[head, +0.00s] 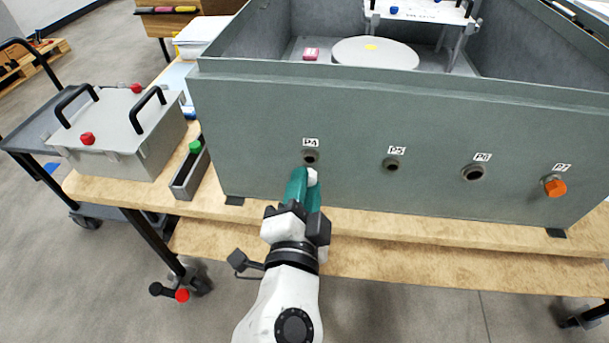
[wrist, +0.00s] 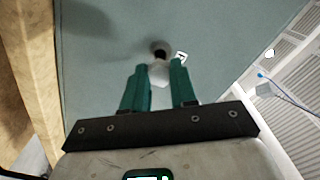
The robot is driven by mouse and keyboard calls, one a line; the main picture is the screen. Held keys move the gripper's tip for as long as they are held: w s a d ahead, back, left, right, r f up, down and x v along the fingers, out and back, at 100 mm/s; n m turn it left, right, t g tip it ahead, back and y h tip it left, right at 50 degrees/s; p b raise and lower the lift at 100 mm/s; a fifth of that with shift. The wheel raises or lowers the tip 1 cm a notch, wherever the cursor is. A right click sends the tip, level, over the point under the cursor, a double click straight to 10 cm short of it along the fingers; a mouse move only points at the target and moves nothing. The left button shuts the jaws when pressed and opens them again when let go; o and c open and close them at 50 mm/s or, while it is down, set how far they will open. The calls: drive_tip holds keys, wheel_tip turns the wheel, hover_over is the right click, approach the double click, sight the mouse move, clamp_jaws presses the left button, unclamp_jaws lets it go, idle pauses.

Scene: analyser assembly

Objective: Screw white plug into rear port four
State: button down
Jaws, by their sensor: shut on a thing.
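The white plug (head: 311,176) is held between the green fingers of my gripper (head: 303,187), just below and in front of port P4 (head: 310,157). In the wrist view the white plug (wrist: 158,73) sits between the fingertips of my gripper (wrist: 158,80), close to the dark hole of the port (wrist: 159,48). The port opening still shows beyond the plug, so the plug looks outside it. Whether plug and port rim touch cannot be told. P4 is a dark round fitting on the grey-green wall of the analyser box (head: 250,120).
Ports P5 (head: 391,164) and P6 (head: 473,172) are open. P7 holds an orange plug (head: 555,187). A narrow grey tray (head: 187,178) with a green plug (head: 195,146) lies left of the box. A grey lidded case (head: 120,130) with black handles stands farther left on the wooden bench.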

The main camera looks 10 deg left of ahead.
drive_tip(key=shift+w+r+n+p, duration=0.15)
drive_tip(key=shift+n+p, duration=1.25)
drive_tip(key=shift+p, duration=1.25)
drive_tip(key=shift+w+r+n+p, duration=0.1)
drive_tip(key=shift+n+p, duration=1.3)
drive_tip(key=shift+p, duration=1.2)
drive_tip(key=n, duration=1.1)
drive_tip(key=shift+w+f+n+p, duration=0.25)
drive_tip(key=shift+w+n+p, duration=0.05)
drive_tip(key=shift+w+p, duration=0.1)
drive_tip(key=shift+d+f+b, duration=0.15)
drive_tip(key=shift+f+b, duration=0.05)
drive_tip(key=shift+b, duration=1.1)
drive_tip(key=shift+w+b, duration=0.7)
drive_tip(key=shift+b, duration=0.05)
drive_tip(key=c, duration=1.4)
unclamp_jaws()
drive_tip(key=shift+c, duration=0.2)
clamp_jaws()
